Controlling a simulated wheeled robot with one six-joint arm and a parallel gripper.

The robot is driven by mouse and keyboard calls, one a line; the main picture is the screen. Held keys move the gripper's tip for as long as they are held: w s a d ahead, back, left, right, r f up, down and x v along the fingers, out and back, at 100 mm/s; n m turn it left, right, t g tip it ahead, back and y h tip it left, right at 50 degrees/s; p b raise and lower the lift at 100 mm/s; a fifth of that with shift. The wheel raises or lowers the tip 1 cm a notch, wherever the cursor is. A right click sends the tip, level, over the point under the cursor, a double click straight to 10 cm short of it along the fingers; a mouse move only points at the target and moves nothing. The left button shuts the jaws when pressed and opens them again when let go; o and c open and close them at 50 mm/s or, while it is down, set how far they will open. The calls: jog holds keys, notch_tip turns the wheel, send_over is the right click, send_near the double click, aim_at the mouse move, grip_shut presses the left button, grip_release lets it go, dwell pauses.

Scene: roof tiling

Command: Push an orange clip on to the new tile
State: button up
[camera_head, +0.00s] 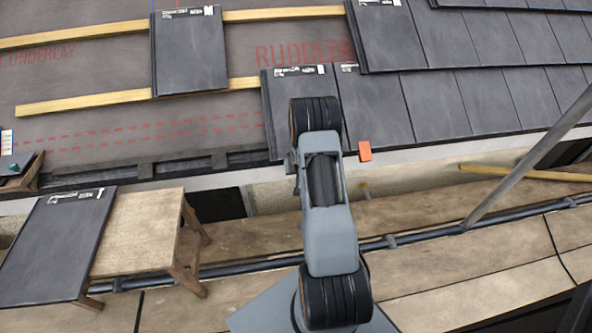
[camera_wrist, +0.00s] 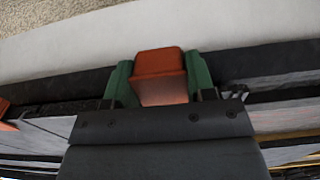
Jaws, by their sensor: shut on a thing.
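My gripper (camera_wrist: 160,78) has green fingers and is shut on an orange clip (camera_wrist: 159,63) in the wrist view. The clip sits between the fingers, in front of a pale band and the dark eave edge. In the head view my arm hides the gripper and the held clip. The leftmost dark tile (camera_head: 282,92) of the bottom row, apparently the new tile, is partly behind my arm. Another orange clip (camera_head: 364,151) is at the lower edge of the row, just right of my arm. Whether the held clip touches the tile I cannot tell.
Laid tiles (camera_head: 435,105) continue to the right. A loose tile (camera_head: 190,52) lies on the battens (camera_head: 85,102) at upper left. Another tile (camera_head: 50,245) lies on a wooden trestle (camera_head: 135,232) at lower left. A grey pole (camera_head: 530,160) slants across the right.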

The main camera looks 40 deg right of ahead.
jog(key=shift+w+d+r+p, duration=0.15)
jog(key=shift+w+r+p, duration=0.2)
jog(key=shift+p, duration=0.1)
dwell(0.3)
jog(key=shift+f, duration=0.1)
jog(key=o, duration=1.4)
jog(key=shift+c, duration=0.2)
jog(key=shift+s, duration=0.1)
jog(key=p+v, duration=0.2)
jog(key=v, duration=0.5)
jog(key=shift+p, duration=0.35)
jog(key=shift+f, duration=0.1)
